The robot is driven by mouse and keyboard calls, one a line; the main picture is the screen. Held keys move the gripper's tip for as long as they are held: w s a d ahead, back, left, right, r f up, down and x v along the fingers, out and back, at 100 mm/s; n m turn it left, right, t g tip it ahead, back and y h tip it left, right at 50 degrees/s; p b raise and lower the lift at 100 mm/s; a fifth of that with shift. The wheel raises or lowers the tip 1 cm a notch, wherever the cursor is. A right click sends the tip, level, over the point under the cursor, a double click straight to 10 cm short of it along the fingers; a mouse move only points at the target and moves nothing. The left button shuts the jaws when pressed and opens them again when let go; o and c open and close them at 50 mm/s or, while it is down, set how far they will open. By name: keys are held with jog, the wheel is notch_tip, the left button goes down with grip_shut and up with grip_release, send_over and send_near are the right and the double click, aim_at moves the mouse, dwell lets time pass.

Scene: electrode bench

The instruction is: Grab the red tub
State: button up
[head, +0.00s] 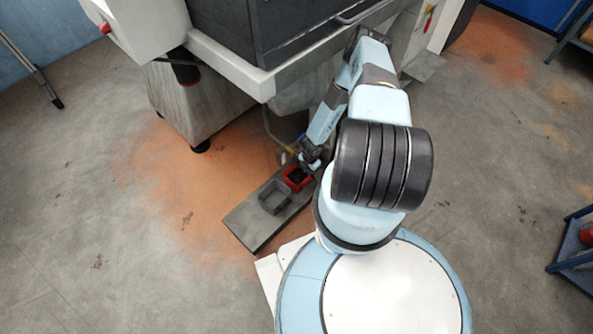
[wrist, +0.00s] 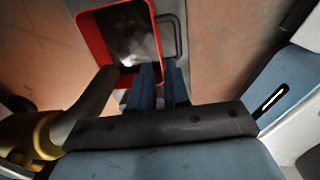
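The red tub (head: 297,178) sits on a low grey board, close to my gripper (head: 309,160). In the wrist view, the tub's red rim (wrist: 96,42) frames a dark inside with a pale, shiny patch. My gripper's two blue fingers (wrist: 161,78) point at the tub's near right corner. A narrow gap shows between them, and the red wall runs down to it. I cannot tell whether they touch the wall. A dark grey tub (head: 275,197) stands beside the red tub on the board, nearer the front left.
The grey board (head: 243,227) lies on the orange-stained floor. A large machine (head: 262,40) overhangs just behind. In the wrist view, a dark and yellow part (wrist: 42,135) is close at the lower left. A blue rack (head: 572,250) stands at the far right. Open floor lies to the left.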

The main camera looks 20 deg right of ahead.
aim_at(307, 182)
jog(key=f, duration=0.9)
jog(key=w+f, duration=0.1)
jog(key=f, duration=0.3)
jog(key=shift+f, duration=0.35)
jog(key=shift+c, duration=0.5)
grip_shut()
